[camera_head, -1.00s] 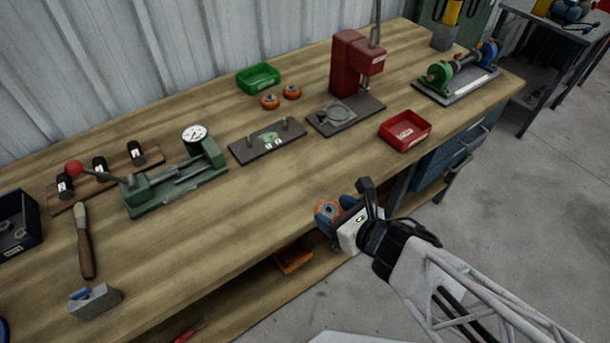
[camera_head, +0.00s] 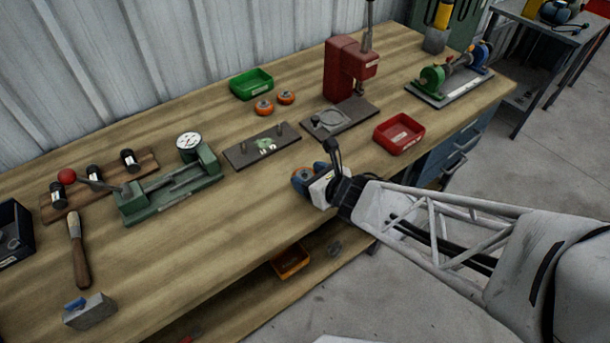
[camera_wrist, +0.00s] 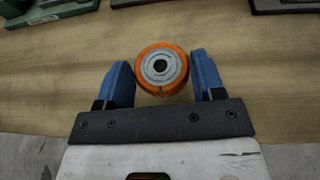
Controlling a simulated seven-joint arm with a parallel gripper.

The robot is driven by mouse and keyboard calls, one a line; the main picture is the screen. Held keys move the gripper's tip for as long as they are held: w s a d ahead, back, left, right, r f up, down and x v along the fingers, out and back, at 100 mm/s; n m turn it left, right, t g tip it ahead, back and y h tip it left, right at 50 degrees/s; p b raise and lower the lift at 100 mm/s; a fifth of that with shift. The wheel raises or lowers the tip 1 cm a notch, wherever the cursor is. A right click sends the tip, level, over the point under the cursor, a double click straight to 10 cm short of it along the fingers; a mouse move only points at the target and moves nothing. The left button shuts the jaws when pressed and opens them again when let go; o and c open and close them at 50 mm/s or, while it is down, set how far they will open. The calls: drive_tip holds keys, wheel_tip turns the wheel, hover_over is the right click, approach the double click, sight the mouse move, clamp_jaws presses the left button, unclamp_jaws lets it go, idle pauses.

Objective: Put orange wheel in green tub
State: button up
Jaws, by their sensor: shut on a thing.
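My gripper (camera_head: 307,179) is over the front edge of the wooden bench. In the wrist view its blue fingers (camera_wrist: 162,80) are shut on an orange wheel (camera_wrist: 162,70) with a grey hub, held between them. In the head view the held wheel (camera_head: 304,173) is mostly hidden by the fingers. The green tub (camera_head: 251,84) stands at the back of the bench, farther back and to the left of my gripper. Its visible inside looks empty. Two other orange wheels (camera_head: 264,108) (camera_head: 286,97) lie on the bench just in front of the tub.
A dark plate with pegs (camera_head: 262,147) lies between my gripper and the green tub. A red press (camera_head: 345,68) stands right of the tub. A red tray (camera_head: 399,134) is right of my gripper. A green fixture with a dial (camera_head: 170,192) is at left.

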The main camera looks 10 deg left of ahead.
sight(305, 169)
drive_tip(key=shift+w+a+f, duration=0.1)
drive_tip(key=shift+w+a, duration=0.35)
drive_tip(key=shift+w, duration=0.35)
drive_tip(key=shift+w+a+f, duration=0.1)
drive_tip(key=shift+w+a, duration=0.3)
drive_tip(key=shift+w, duration=0.4)
drive_tip(key=shift+f, duration=1.7)
drive_tip(key=shift+f, duration=0.15)
drive_tip(key=o, duration=1.1)
drive_tip(key=shift+s+d+r, duration=0.2)
drive_tip(key=shift+d+r, duration=0.1)
drive_tip(key=v, duration=1.1)
drive_tip(key=shift+s, duration=0.15)
